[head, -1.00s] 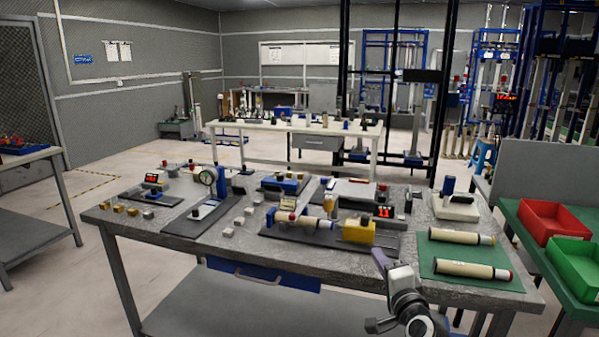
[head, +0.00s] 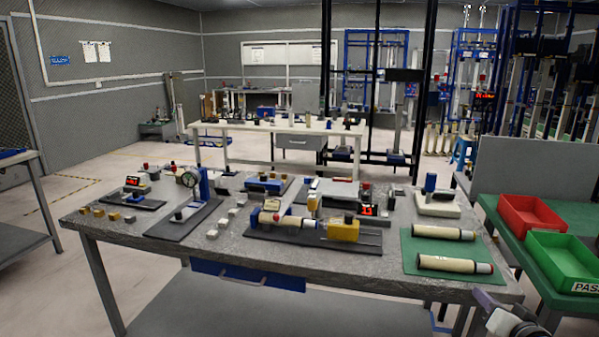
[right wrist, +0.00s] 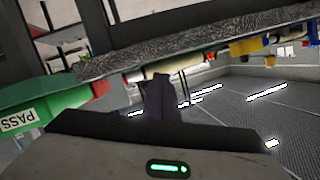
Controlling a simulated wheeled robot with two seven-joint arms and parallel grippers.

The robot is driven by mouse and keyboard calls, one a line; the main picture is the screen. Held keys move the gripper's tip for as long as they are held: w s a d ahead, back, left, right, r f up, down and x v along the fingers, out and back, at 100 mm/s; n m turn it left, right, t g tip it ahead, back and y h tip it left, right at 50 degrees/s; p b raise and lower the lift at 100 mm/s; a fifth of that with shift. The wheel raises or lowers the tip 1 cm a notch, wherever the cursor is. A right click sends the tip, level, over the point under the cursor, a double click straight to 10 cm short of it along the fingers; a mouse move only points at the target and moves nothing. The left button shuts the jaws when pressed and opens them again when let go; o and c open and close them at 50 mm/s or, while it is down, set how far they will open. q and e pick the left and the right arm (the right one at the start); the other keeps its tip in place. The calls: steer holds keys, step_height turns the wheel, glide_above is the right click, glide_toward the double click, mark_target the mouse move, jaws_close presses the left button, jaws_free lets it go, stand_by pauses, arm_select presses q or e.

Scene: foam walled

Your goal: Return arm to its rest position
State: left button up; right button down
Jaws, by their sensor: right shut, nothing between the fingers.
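My right gripper (head: 490,301) is at the lower right of the head view, low beside the front right corner of the grey workbench (head: 330,268). It is shut with nothing between its fingers. In the right wrist view its dark fingers (right wrist: 160,97) are together, and the bench edge (right wrist: 150,58) crosses above them, tilted. My left arm and gripper are not in view.
A green mat (head: 408,262) with two cream cylinders lies on the bench's right side. Test fixtures and small blocks fill the rest. A green side table to the right holds a red bin (head: 530,222) and a green bin (head: 560,270).

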steer(key=s+a+f+n+g+y, duration=0.1)
steer(key=s+a+f+n+g, duration=0.1)
steer(key=s+a+f+n, duration=0.45)
steer(key=s+a+f+n+g+y, duration=0.15)
steer(key=s+a+f, duration=0.25)
steer(key=s+f, duration=0.65)
steer(key=s+a+f+n+g, duration=0.2)
steer(key=s+a, duration=0.2)
steer(key=s, duration=0.5)
steer(key=s+a+f+n+g, duration=0.2)
steer(key=s+a+f+n, duration=0.1)
steer(key=s, duration=0.6)
steer(key=a+m+y, duration=0.1)
steer(key=a+m, duration=0.3)
steer(key=a, duration=0.9)
steer(key=shift+s+r+m+t, duration=0.2)
steer(key=shift+r+m+t, duration=0.15)
steer(key=shift+m+t, duration=0.1)
